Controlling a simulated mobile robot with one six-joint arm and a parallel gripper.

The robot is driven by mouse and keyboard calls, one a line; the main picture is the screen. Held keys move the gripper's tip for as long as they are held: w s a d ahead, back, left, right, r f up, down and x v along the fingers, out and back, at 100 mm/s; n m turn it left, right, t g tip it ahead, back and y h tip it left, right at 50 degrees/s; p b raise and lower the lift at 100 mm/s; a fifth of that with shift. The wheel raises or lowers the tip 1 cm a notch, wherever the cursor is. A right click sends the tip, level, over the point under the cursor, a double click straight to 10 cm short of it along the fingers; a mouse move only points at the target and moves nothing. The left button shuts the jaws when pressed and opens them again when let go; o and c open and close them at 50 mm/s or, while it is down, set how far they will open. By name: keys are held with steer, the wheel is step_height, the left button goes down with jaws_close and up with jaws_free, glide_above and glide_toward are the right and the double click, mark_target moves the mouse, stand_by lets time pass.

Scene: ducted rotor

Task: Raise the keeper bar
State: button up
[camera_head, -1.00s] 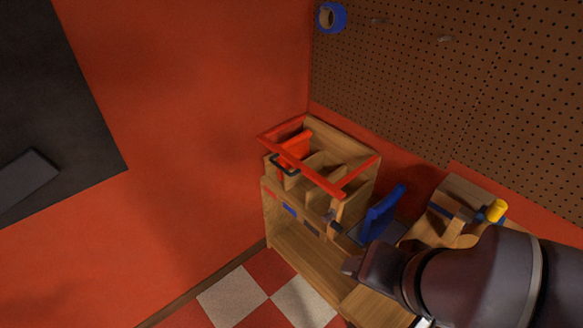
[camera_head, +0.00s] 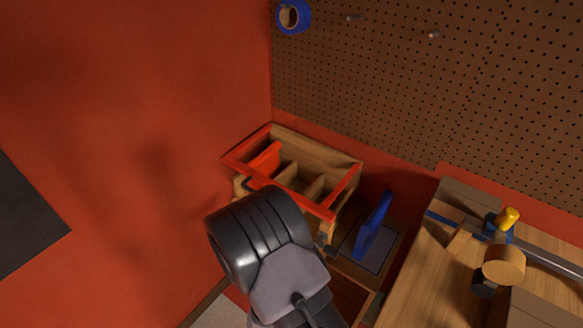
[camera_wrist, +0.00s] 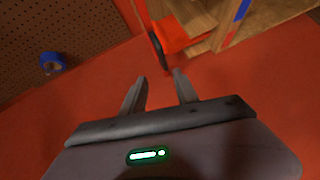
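A red bar frame, which I take to be the keeper bar (camera_head: 301,202), lies around the open top of a wooden compartment box (camera_head: 318,158). A red panel (camera_head: 265,158) stands inside the box at its left end. In the wrist view, part of the red bar (camera_wrist: 142,14) shows at the top, near a dark handle (camera_wrist: 158,52) and a red panel (camera_wrist: 183,38). My gripper (camera_wrist: 159,83) is open and empty, with its fingertips pointing towards the handle; I see no contact. In the head view my arm hides the box's front and my fingers.
A blue upright piece (camera_head: 372,228) on a dark plate stands right of the box. A wooden bench (camera_head: 420,265) with a yellow-topped part (camera_head: 507,217) and a metal rod (camera_head: 555,262) is at the right. A pegboard (camera_head: 400,90) with blue tape (camera_head: 293,16) is behind.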

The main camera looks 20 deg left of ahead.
steer(key=shift+n, duration=0.4)
steer(key=b+x, duration=0.1)
steer(key=x, duration=0.4)
steer(key=b+x, duration=0.1)
steer(key=x, duration=0.5)
steer(key=b+x, duration=0.2)
steer(key=x, duration=0.3)
steer(key=shift+w+a+f, duration=0.1)
steer(key=shift+a+f, duration=0.2)
steer(key=shift+a, duration=0.25)
steer(key=shift+c, duration=0.5)
jaws_close()
